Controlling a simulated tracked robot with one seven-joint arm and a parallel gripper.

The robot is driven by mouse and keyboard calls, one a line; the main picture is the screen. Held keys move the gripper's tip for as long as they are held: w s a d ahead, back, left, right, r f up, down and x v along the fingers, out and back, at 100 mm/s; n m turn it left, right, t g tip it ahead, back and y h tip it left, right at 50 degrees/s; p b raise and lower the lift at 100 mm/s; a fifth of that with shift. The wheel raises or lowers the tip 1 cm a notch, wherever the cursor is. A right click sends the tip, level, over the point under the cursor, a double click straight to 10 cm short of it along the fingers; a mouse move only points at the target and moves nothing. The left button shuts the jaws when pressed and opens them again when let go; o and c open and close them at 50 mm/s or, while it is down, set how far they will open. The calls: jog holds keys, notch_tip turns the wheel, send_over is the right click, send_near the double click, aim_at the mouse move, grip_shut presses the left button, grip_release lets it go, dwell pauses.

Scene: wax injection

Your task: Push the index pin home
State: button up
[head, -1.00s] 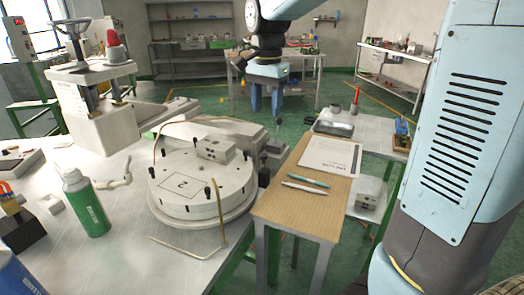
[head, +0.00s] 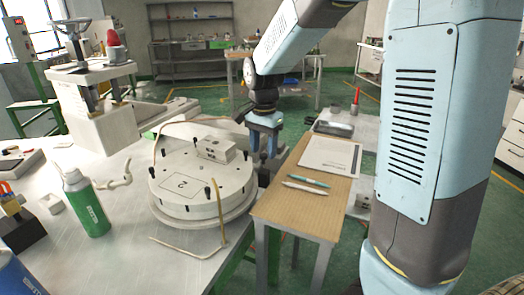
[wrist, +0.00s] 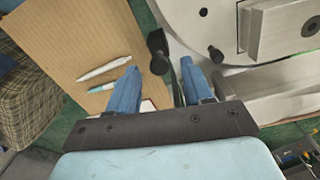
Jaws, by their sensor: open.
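The round white mould (head: 180,190), marked 2, sits on the bench with several black-headed pins around its top. In the wrist view its edge (wrist: 185,20) shows at the top. A black-knobbed part (wrist: 157,45), which looks like the index pin, stands just beside the mould; I cannot tell how far in it sits. My gripper (head: 262,156) is open and empty, pointing down at the mould's right side. In the wrist view my gripper (wrist: 160,66) has the black knob between and slightly beyond its blue fingertips; contact is unclear. In the head view the gripper hides this knob.
A wooden-topped stand (head: 270,207) with a paper sheet (head: 330,156) and two pens lies close right of the mould. A metal block (head: 215,149) sits on the mould. A green bottle (head: 87,205) and a bent brass rod (head: 222,210) are to the left and front.

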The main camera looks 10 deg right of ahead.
jog(key=shift+f, duration=0.7)
jog(key=shift+c, duration=0.2)
grip_shut()
